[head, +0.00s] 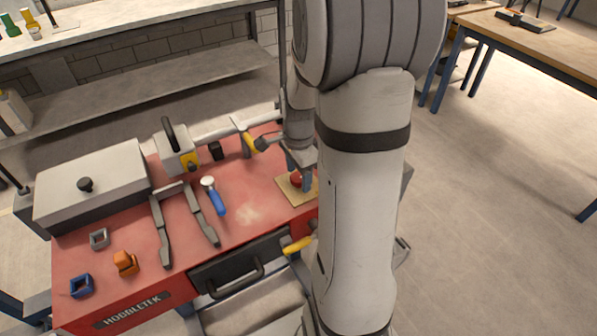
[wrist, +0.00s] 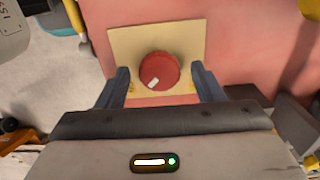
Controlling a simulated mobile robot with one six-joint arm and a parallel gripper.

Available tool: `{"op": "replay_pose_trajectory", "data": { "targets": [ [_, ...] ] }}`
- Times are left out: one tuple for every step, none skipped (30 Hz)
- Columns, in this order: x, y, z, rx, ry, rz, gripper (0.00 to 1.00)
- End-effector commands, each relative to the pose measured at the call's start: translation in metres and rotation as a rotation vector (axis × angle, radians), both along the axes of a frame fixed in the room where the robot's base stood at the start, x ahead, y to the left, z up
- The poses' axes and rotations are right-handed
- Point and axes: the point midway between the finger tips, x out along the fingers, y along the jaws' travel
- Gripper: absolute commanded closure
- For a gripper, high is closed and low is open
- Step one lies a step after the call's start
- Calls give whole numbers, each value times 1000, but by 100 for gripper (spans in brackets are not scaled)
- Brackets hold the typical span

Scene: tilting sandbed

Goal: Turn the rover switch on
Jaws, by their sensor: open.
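The rover switch is a round red knob (wrist: 158,72) with a white mark, on a yellow square plate (wrist: 120,42) on the red bench top. The white mark points to the lower left in the wrist view. In the head view the red knob (head: 296,180) and its plate (head: 287,191) are partly hidden by my arm. My gripper (wrist: 165,76) is open. Its two blue fingers stand to the left and right of the knob, with gaps on both sides. I cannot tell how far above the plate the fingertips are.
The red bench (head: 240,180) also carries a grey lidded box (head: 92,187), a blue-handled tool (head: 214,197), long dark tongs (head: 163,232), and small orange (head: 125,262) and blue (head: 81,286) pieces.

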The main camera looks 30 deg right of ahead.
Motion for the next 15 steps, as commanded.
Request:
{"op": "replay_pose_trajectory", "data": {
  "targets": [
    [0, 0, 0, 0, 1, 0, 39],
    [0, 0, 0, 0, 1, 0, 39],
    [0, 0, 0, 0, 1, 0, 39],
    [0, 0, 0, 0, 0, 0, 39],
    [0, 0, 2, 0, 0, 0, 39],
    [0, 0, 4, 0, 0, 0, 39],
    [0, 0, 7, 0, -1, 0, 39],
    [1, 0, 11, -1, -2, 0, 39],
    [1, 0, 17, -1, -4, 0, 39],
    [1, 0, 22, -2, -4, 0, 39],
    [1, 0, 28, -2, -5, 0, 39],
    [1, 0, 35, -2, -4, 0, 39],
    [1, 0, 41, -2, -5, 0, 39],
    [1, 0, 46, -2, -4, 0, 39],
    [1, 0, 52, -2, -4, 0, 39]
  ]
}}
